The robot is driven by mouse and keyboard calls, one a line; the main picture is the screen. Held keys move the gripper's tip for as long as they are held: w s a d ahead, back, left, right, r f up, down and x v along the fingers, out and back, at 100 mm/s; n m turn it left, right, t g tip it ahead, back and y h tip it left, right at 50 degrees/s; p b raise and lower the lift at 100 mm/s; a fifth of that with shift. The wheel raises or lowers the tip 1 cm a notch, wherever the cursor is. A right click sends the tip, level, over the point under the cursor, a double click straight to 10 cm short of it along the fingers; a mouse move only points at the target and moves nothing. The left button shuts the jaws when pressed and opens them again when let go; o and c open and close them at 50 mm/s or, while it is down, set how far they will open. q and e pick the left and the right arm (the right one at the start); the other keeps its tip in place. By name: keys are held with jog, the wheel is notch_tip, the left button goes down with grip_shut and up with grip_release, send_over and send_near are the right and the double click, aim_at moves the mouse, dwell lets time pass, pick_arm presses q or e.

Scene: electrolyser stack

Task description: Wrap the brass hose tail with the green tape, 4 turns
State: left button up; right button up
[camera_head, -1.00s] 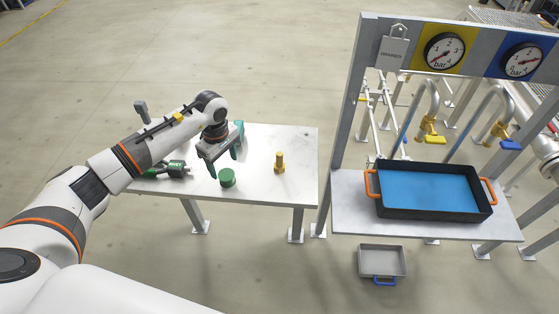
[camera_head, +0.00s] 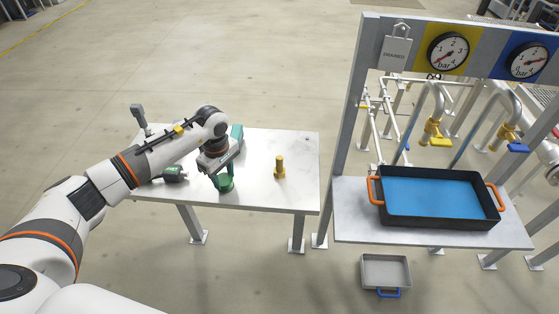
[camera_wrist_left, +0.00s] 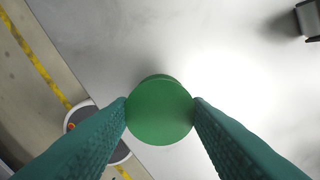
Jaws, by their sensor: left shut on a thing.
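The green tape roll (camera_head: 225,184) stands on the white table near its front edge. My left gripper (camera_head: 223,178) has come down on it from above. In the left wrist view the round green tape (camera_wrist_left: 160,112) lies between the two teal fingers of my left gripper (camera_wrist_left: 160,108), which touch it on both sides; the gripper is shut on it. The brass hose tail (camera_head: 280,167) stands upright on the table, to the right of the tape and apart from it. My right gripper is not in view.
A dark green tool (camera_head: 174,173) lies on the table (camera_head: 265,195) left of the gripper. Right of the table, past a grey post, a black tray (camera_head: 440,215) with a blue inside and orange handles sits on a shelf. A grey bin (camera_head: 386,271) is on the floor.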

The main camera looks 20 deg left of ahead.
pick_arm(q)
jog(key=shift+r+p, duration=1.05)
jog(key=shift+r, duration=1)
jog(key=w+d+r+p, duration=0.2)
jog(key=d+r+p, duration=0.3)
jog(key=d+r, duration=0.7)
jog(key=d, duration=0.3)
jog(key=shift+w+d+n+p, duration=0.15)
jog(key=shift+w+n+p, duration=0.1)
jog(key=shift+n+p, duration=0.15)
